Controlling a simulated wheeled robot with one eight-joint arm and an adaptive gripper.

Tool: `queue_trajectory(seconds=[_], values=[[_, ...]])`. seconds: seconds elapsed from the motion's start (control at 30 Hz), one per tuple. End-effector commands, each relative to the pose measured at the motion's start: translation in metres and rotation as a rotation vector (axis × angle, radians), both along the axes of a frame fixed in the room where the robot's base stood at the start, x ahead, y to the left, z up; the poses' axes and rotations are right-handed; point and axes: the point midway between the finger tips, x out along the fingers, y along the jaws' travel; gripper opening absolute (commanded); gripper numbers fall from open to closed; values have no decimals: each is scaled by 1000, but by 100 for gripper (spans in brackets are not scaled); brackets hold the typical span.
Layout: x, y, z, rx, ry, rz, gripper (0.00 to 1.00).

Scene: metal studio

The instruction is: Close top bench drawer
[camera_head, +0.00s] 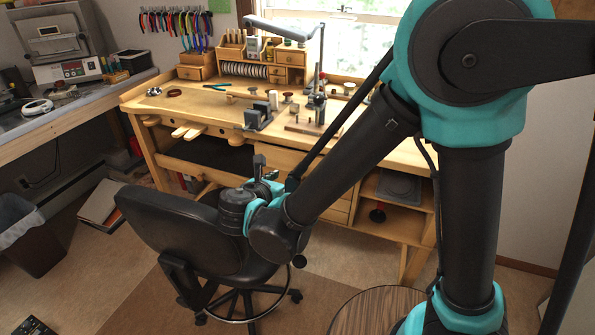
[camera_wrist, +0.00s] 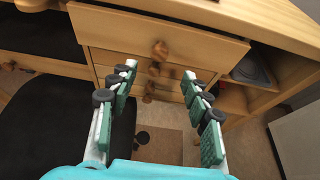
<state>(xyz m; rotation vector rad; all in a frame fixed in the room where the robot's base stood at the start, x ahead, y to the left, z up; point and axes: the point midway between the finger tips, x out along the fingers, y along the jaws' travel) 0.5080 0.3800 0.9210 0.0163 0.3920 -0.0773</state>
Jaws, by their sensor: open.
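The wooden bench (camera_head: 215,140) stands below the window. Its top drawer (camera_wrist: 110,25) fills the upper middle of the wrist view, with a round brown knob (camera_wrist: 160,47). Its front stands out ahead of the lower drawer fronts (camera_wrist: 105,58), so it looks partly pulled out. In the head view my arm covers much of the drawer stack. My gripper (camera_wrist: 160,80) is open and empty, its fingers spread below and in front of the top drawer, with lower knobs seen between them. I cannot tell whether it touches anything. In the head view my gripper (camera_head: 262,172) is partly visible near the chair back.
A black office chair (camera_head: 165,230) stands close in front of the bench, beside my gripper. Tools and small blocks (camera_head: 262,115) crowd the bench top. Open shelves (camera_head: 395,205) are right of the drawers. A waste bin (camera_head: 30,235) stands at left. Some floor (camera_head: 120,300) is clear.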

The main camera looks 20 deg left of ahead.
Motion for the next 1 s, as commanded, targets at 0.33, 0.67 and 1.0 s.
queue_trajectory(seconds=[0.33, 0.67, 1.0], values=[[63, -6, -26, -1, 0, -4, 48], [93, -7, -39, 0, 0, -1, 48], [94, -7, -39, -1, 0, 0, 45]])
